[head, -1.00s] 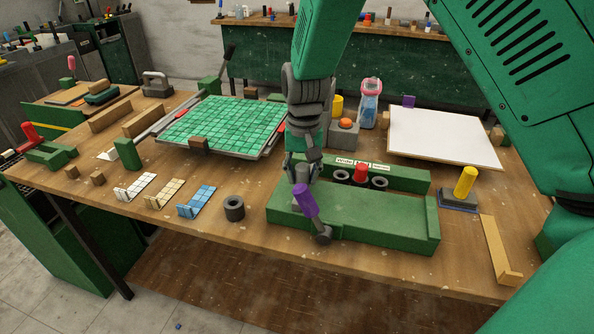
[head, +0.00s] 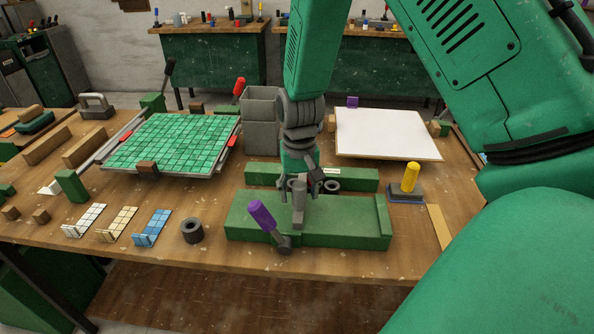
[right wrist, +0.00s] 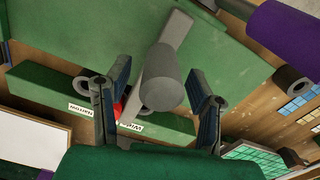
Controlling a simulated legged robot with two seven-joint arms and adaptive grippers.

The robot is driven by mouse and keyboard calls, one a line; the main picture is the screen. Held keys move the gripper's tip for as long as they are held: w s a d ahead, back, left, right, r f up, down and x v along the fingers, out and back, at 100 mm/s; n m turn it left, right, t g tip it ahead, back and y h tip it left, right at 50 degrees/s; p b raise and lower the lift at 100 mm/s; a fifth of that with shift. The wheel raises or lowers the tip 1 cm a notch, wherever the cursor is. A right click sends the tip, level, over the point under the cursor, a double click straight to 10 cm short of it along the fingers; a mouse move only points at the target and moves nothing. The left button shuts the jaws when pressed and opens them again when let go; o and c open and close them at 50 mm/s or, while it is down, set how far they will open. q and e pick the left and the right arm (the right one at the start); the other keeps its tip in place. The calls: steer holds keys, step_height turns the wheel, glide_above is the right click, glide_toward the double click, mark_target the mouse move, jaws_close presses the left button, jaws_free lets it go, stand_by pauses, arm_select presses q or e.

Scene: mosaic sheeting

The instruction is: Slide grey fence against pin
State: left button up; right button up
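The grey fence is a bar with a round grey knob, lying across the green jig base (head: 340,226); its knob (head: 299,188) shows below my right gripper (head: 308,180). In the right wrist view the fence bar (right wrist: 172,38) runs between the fingers, with its knob (right wrist: 162,90) nearest the camera. My right gripper also shows there (right wrist: 158,100), open, with a gap on both sides of the knob. A red pin-like piece (right wrist: 121,108) is partly hidden by the fence, near the "Narrow" and "Wide" labels. Whether fence and red piece touch cannot be told. My left gripper is not in view.
A purple-handled lever (head: 263,217) stands at the jig's front left. Dark rings (head: 332,186) sit on the green back rail (head: 358,180). A tile sheet (head: 170,142) lies left, a white board (head: 385,133) right, and a yellow-handled block (head: 410,178) right of the jig.

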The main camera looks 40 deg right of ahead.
steer(key=shift+s+d+r, duration=0.1)
steer(key=shift+r, duration=0.1)
step_height(320, 180, up, 10)
steer(key=shift+r, duration=0.75)
